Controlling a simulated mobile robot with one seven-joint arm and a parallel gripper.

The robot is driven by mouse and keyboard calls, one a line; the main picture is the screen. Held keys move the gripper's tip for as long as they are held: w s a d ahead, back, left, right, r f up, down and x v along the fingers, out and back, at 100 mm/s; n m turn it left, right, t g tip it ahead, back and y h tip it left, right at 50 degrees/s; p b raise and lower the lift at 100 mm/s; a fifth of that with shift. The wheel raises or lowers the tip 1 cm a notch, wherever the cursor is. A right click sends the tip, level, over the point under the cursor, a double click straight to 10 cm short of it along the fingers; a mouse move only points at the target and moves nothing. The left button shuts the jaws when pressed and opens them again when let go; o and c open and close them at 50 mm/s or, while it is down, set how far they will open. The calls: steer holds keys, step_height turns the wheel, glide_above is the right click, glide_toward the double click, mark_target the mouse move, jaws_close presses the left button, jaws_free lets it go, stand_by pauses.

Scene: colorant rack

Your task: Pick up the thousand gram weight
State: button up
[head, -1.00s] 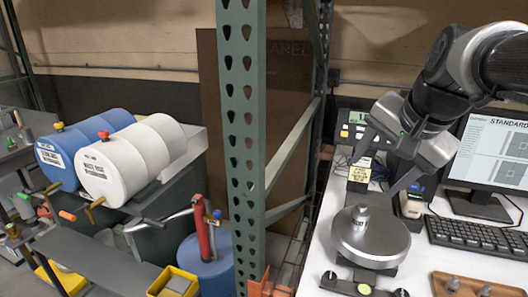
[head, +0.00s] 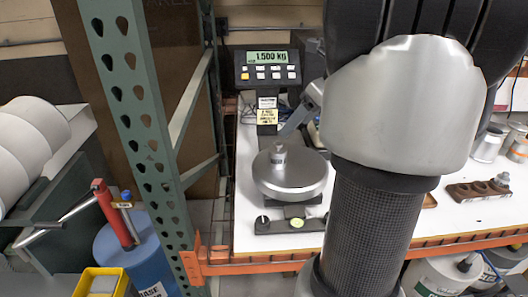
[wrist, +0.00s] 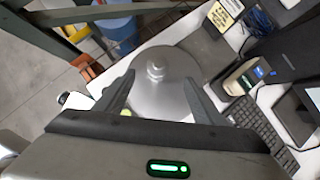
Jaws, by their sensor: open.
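A small silver knobbed weight (head: 278,153) stands on the round metal pan (head: 290,186) of the scale; no mass marking is readable on it. The scale's display (head: 269,57) reads 1.500 kg. In the wrist view the weight (wrist: 155,70) is upright near the middle of the pan (wrist: 160,100). My gripper (wrist: 158,78) is open, with one dark finger on either side of the weight in that view and a gap to both. In the head view one finger shows just above and right of the weight; my arm hides the rest.
A green perforated post (head: 138,120) stands left of the scale. An orange beam (head: 240,262) runs along the white table's front edge. A brown wooden holder (head: 478,190) lies to the right. A keyboard (wrist: 262,130) lies right of the pan in the wrist view.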

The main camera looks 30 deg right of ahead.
mark_target(278, 143)
steer(key=b+x, duration=0.1)
steer(key=x, duration=1)
steer(key=shift+w+a+f, duration=0.15)
steer(key=shift+a, duration=0.05)
jaws_close()
